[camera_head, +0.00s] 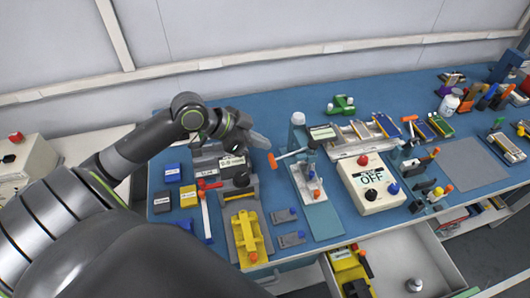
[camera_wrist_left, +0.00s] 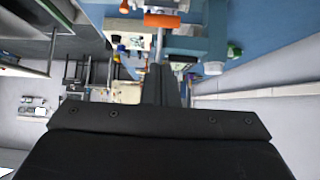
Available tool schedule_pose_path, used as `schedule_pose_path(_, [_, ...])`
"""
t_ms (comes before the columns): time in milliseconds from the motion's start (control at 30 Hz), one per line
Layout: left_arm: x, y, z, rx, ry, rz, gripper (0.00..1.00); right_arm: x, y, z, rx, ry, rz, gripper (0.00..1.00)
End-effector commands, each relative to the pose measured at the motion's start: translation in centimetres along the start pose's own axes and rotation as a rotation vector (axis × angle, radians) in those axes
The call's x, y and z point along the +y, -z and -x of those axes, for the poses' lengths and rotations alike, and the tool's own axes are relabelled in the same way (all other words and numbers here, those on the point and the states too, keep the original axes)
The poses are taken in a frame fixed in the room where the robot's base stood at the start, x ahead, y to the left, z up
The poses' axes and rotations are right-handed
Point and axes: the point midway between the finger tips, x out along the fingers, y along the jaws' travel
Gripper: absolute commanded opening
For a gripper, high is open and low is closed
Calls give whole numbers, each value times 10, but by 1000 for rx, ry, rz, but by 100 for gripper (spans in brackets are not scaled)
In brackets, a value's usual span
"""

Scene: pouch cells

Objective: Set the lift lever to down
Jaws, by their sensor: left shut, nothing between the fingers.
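A lever with an orange grip (camera_head: 273,161) on a thin metal rod sticks out to the left from a grey press-like stand (camera_head: 298,120). I take it as the lift lever; I cannot read a label on it. The orange grip also shows in the left wrist view (camera_wrist_left: 162,20), beyond the fingertips. My left gripper (camera_head: 261,142) is shut and empty, just above and left of the orange grip in the head view. In the left wrist view its fingers (camera_wrist_left: 162,82) point toward the rod; I cannot tell whether they touch. My right gripper is not in view.
A white box reading OFF (camera_head: 370,183) stands right of the stand. A red-handled lever (camera_head: 205,190) and a yellow fixture (camera_head: 246,235) are at the left. A green piece (camera_head: 341,104) lies behind. An open drawer (camera_head: 405,262) juts out in front.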

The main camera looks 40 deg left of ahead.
Motion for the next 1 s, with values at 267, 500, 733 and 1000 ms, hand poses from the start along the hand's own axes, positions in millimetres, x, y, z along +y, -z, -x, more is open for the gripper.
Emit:
schedule_pose_path(267, [1, -13, -26, -1, -3, 6, 0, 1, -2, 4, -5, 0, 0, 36])
schedule_pose_path(500, [1, -26, -39, 0, -2, 1, 0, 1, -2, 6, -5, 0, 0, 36])
schedule_pose_path(733, [0, -28, -41, -1, -1, 0, 0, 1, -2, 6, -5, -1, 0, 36])
schedule_pose_path(1000, [1, -34, -46, -1, -2, 1, 0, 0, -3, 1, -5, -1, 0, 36])
